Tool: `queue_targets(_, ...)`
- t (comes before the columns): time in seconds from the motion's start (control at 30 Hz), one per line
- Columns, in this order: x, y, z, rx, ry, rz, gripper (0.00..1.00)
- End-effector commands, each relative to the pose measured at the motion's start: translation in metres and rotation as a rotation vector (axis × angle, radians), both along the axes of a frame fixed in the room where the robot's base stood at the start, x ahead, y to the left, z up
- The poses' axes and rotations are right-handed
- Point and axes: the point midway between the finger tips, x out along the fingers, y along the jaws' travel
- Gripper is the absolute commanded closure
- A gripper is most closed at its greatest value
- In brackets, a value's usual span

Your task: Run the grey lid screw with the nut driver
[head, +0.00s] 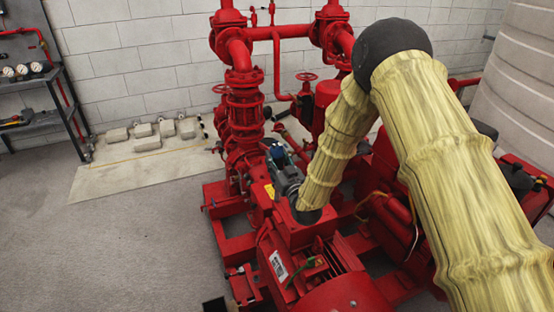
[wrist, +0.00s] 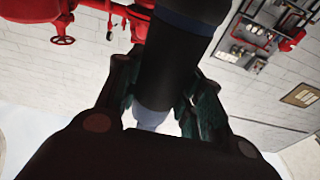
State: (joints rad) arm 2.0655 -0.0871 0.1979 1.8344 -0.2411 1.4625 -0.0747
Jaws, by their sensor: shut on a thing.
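My gripper (head: 284,174) is over the red pumpset, beside the red vertical pipe column in the head view. In the wrist view my gripper (wrist: 163,95) has its dark fingers on both sides of a thick black cylinder, which I take to be the nut driver (wrist: 172,65). It has a dark blue part at its upper end and a grey-blue part below, between the fingers. In the head view a small blue part (head: 279,154) shows at the gripper. I cannot make out the grey lid or its screw in either view, nor whether the driver touches anything.
A red motor (head: 345,297) with a white label stands in front, on a red frame (head: 232,247). Red pipes and valves (head: 243,110) rise behind. A shelf (head: 40,80) with gauges stands at left. Grey blocks (head: 147,143) lie on a pale slab. The floor at left is clear.

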Motion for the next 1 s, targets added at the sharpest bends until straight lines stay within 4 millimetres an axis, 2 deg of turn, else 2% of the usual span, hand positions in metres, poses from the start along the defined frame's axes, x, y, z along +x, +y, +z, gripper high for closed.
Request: queue_targets(1.0,-0.0006,0.0,-0.0094,-0.001,0.003,0.0,0.92)
